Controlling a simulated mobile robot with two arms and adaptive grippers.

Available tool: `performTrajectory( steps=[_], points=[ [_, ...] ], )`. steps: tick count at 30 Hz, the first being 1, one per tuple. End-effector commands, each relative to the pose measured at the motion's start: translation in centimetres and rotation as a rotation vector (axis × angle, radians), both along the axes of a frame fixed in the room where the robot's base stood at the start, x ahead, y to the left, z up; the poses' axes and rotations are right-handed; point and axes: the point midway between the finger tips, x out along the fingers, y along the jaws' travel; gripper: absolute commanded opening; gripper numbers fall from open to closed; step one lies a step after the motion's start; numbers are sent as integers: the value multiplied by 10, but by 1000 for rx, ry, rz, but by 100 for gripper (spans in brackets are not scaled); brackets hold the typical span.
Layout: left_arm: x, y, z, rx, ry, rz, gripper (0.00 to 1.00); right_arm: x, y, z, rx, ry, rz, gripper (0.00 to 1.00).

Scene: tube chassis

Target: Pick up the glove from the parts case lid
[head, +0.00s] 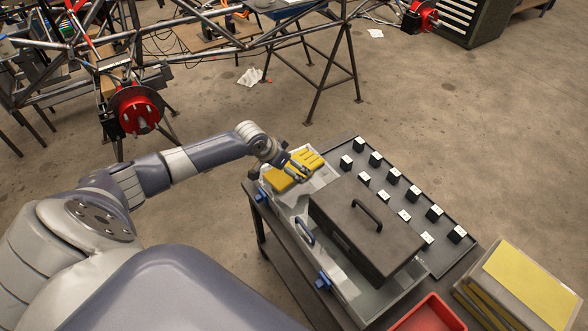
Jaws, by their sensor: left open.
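A yellow glove (281,179) lies at the far left end of the pale, see-through parts case lid (284,202). The case has blue latches and a handle on its near side. My left gripper (303,175) is open, right at the glove and partly covering it from above. I cannot tell whether the fingers touch the glove. My right gripper is not in view.
A dark toolbox (365,233) with a handle stands on the case, right of the glove. Behind is a dark tray (384,162) with several small black blocks. A red bin (430,315) and a clear box with yellow contents (530,283) are at front right. A tube chassis (200,50) stands behind.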

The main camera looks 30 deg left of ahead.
Motion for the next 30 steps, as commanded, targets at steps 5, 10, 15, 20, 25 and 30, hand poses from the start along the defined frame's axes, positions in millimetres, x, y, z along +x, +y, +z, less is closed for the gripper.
performTrajectory(
  steps=[5,10,15,20,25,30],
  points=[
    [11,-2,-17,-2,-1,1,100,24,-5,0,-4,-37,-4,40],
    [14,-2,-21,1,-1,0,100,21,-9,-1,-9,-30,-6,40],
    [13,-2,-21,1,-1,0,98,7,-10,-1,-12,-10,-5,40],
    [13,-2,-21,1,0,0,61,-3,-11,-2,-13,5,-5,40],
    [13,-2,-21,0,0,0,58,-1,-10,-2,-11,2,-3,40],
    [12,-3,-22,1,2,-1,58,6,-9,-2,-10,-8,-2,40]
  ],
)
